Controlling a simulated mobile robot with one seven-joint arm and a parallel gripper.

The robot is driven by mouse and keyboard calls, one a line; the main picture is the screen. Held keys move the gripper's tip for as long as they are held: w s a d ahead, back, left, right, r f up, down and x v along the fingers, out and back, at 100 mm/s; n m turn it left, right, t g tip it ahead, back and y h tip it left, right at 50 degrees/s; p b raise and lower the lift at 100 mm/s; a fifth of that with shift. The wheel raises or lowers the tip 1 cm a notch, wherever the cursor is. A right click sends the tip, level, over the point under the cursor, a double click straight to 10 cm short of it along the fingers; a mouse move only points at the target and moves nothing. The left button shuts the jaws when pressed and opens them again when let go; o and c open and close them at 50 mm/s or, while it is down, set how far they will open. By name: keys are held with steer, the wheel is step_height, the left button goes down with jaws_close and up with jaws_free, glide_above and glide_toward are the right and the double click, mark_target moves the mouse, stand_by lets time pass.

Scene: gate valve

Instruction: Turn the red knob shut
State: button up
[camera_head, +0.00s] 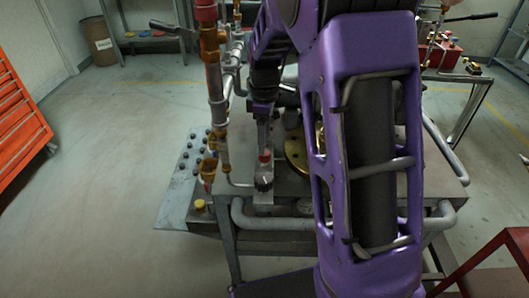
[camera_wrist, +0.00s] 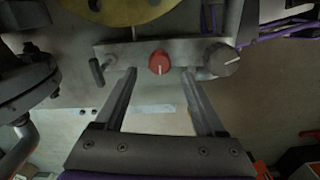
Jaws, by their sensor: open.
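My gripper (camera_wrist: 159,74) is open, with one finger on each side of the red knob and gaps between. I cannot tell how far the fingertips are from it in depth. In the head view the red knob (camera_head: 265,155) shows just below my gripper (camera_head: 263,137), which points down at it and is seen edge-on.
A dark grey knob (camera_wrist: 219,60) sits right of the red one, and a small lever handle (camera_wrist: 97,72) left. A yellow disc (camera_wrist: 115,8) is above the bar. In the head view, copper pipework (camera_head: 214,90) rises left of my arm. An orange cabinet (camera_head: 18,120) stands far left.

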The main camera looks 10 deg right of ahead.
mark_target(265, 158)
steer(key=shift+f+b, duration=0.3)
steer(key=shift+f, duration=2)
jaws_close()
